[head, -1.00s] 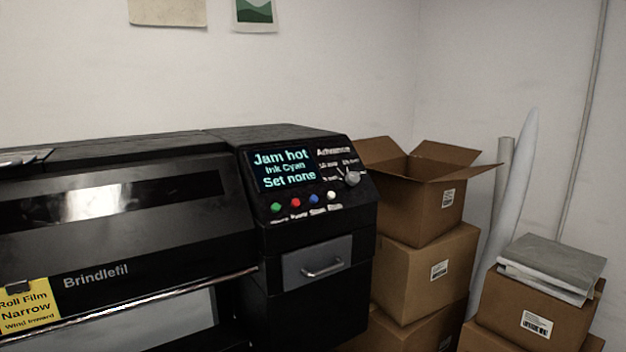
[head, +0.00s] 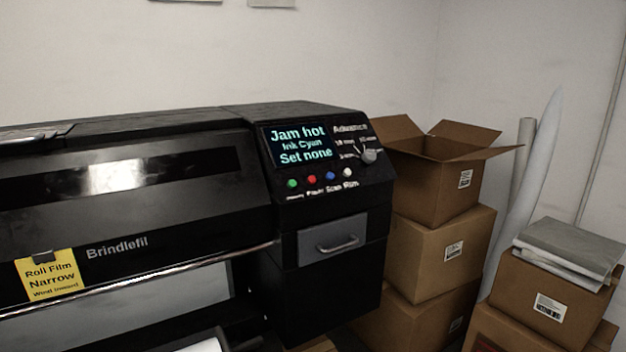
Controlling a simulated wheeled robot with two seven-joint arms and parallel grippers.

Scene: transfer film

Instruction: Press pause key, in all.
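The black printer's control panel (head: 325,160) is right of centre in the head view. It has a row of small round keys: a green key (head: 291,183), a red key (head: 312,179), a blue key (head: 330,175) and a white key (head: 347,172). The screen (head: 300,145) above reads "Jam hot, Ink Cyan, Set none". A dial (head: 369,156) marked "Advance" sits to the right. Neither of my grippers is in view.
A drawer with a handle (head: 337,244) is below the panel. A yellow label (head: 51,275) reading "Roll Film Narrow" hangs on the printer's front. Stacked cardboard boxes (head: 440,253) stand close to the printer's right. More boxes (head: 551,290) stand at the far right.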

